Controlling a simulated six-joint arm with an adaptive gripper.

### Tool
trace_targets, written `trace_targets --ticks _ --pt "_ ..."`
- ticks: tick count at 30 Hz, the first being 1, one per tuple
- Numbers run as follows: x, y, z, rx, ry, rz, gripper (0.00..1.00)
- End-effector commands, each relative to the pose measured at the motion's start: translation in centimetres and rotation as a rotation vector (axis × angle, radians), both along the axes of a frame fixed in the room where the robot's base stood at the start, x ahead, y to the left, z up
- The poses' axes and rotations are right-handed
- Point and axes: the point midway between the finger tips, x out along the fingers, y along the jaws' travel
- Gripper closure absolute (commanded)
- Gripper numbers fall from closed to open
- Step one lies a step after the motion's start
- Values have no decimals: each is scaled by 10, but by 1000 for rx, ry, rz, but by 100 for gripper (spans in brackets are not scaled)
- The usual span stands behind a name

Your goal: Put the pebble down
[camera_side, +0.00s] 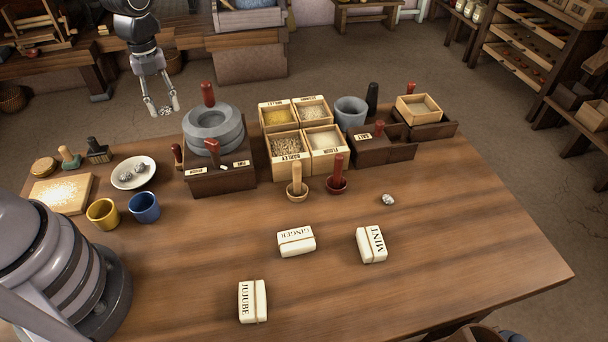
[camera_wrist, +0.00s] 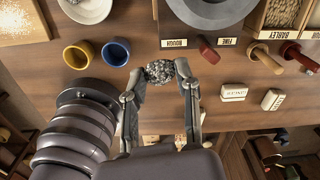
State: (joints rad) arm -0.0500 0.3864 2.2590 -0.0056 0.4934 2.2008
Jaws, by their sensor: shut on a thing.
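My gripper (camera_side: 160,108) is shut on a grey speckled pebble (camera_side: 167,111), held up in the air towards the upper left of the side view. In the wrist view, the pebble (camera_wrist: 159,72) sits between the two fingertips of my gripper (camera_wrist: 158,78). A white plate (camera_side: 120,181) with pebbles (camera_side: 138,167) on it stands on the table's left. Another grey pebble (camera_side: 388,199) lies alone on the table, right of the mortars. The plate's edge also shows at the top of the wrist view (camera_wrist: 85,17).
A stone quern (camera_side: 214,142) on a wooden base stands right of the plate. A yellow mug (camera_side: 103,214) and a blue mug (camera_side: 144,208) stand before the plate. Grain boxes (camera_side: 289,162) are at the back. Three wrapped packets, including ginger (camera_side: 297,243), lie in front. The table's right side (camera_side: 480,240) is clear.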

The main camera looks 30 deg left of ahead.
Motion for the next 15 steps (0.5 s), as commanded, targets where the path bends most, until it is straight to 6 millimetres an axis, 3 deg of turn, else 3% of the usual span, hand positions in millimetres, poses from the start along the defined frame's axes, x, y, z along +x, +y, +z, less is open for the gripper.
trace_targets --ticks 1,6,15 --pt "-7 23 0 0 0 40 92" --pt "-31 73 0 -1 -2 112 92" --pt "-65 118 -5 -2 0 190 92"
